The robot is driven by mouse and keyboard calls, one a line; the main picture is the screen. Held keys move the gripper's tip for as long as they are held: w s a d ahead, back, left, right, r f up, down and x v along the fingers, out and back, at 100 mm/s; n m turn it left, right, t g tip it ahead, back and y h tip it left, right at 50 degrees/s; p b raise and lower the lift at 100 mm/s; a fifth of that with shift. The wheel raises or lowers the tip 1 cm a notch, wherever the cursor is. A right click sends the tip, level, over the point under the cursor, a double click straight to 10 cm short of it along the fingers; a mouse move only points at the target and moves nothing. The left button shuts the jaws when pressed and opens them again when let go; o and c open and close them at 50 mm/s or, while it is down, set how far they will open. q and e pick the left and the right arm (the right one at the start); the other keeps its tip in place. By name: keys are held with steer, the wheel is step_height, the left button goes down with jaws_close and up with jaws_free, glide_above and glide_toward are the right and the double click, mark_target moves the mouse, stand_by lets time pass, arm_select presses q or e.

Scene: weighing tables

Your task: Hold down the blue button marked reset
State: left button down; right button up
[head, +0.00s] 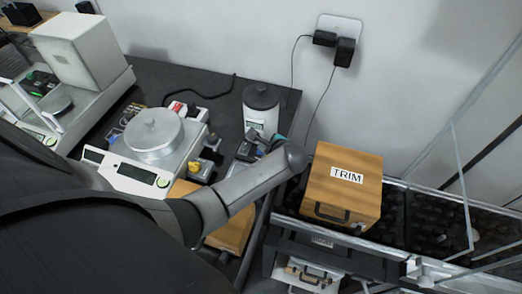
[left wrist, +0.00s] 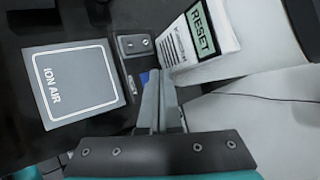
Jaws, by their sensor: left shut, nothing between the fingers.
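The blue button (left wrist: 145,77) shows as a small blue patch in the left wrist view, mostly hidden by my fingertips. My left gripper (left wrist: 159,74) is shut and empty, its fingertips right at the blue patch. I cannot tell whether they touch or press it. In the head view my left gripper (head: 262,143) is by the white canister at the table's right end, and the button cannot be made out. My right gripper is not in view.
A panel marked ION AIR (left wrist: 82,82) and a small grey plate (left wrist: 136,45) lie near the fingers. In the head view a balance (head: 150,140) stands left, a dark-lidded canister (head: 261,108) behind, and a wooden TRIM box (head: 343,190) right.

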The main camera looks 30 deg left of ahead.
arm_select(q)
steer(key=shift+f, duration=0.55)
stand_by(2.1)
steer(key=shift+r, duration=0.1)
stand_by(1.1)
steer(key=shift+r+p, duration=0.8)
steer(key=shift+p, duration=0.15)
step_height(320, 180, up, 5)
steer(key=p, duration=0.5)
steer(key=shift+p, duration=0.4)
steer(key=shift+f, duration=0.1)
